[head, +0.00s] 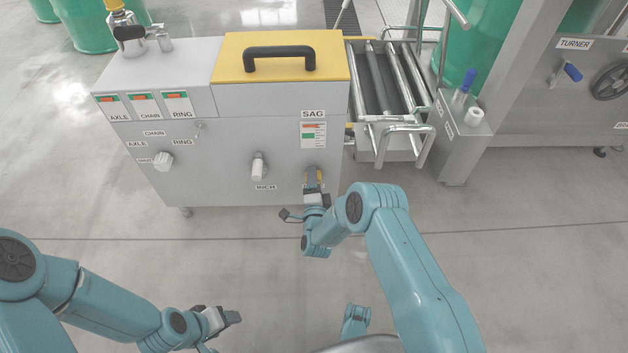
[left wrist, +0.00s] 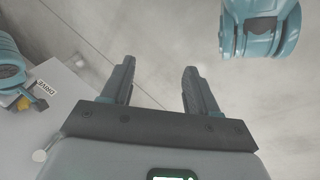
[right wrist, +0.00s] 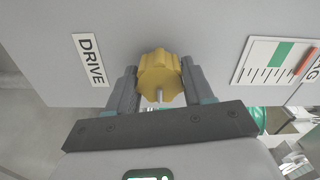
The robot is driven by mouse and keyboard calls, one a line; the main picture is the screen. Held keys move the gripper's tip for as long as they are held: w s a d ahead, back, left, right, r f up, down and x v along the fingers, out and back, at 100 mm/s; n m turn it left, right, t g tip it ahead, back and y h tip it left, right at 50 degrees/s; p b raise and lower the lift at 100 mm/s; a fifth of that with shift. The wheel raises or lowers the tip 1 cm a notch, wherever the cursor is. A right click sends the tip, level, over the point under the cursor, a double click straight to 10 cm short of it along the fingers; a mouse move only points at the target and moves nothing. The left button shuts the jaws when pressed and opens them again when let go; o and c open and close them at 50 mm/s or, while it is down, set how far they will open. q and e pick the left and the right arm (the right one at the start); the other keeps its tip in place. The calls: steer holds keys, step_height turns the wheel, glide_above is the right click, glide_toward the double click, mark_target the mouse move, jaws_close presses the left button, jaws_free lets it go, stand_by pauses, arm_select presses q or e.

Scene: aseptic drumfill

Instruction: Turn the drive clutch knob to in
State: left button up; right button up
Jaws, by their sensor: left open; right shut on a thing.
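The drive clutch knob is a yellow lobed knob (right wrist: 160,70) on the grey machine's front panel. A DRIVE label (right wrist: 90,60) sits to its left in the right wrist view. In the head view the knob (head: 312,176) is mostly hidden by my right gripper (head: 315,190), below the SAG label. My right gripper's two fingers stand on either side of the knob, shut on it. A small metal pin shows at the knob's lower front. My left gripper (head: 225,318) is open and empty, low above the floor in front of the machine, away from the panel.
A SAG gauge (head: 313,135) is above the knob. A roller conveyor (head: 385,85) stands at right. The floor in front is clear.

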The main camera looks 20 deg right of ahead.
steer(key=o, duration=1)
steer(key=shift+s, duration=0.1)
arm_select(q)
steer(key=s+d+r+g+p, duration=0.1)
steer(key=s+r+p, duration=0.2)
steer(key=r+p, duration=0.4)
steer(key=shift+s+g, duration=0.3)
arm_select(e)
steer(key=v, duration=1.6)
arm_select(q)
steer(key=shift+d+r, duration=0.1)
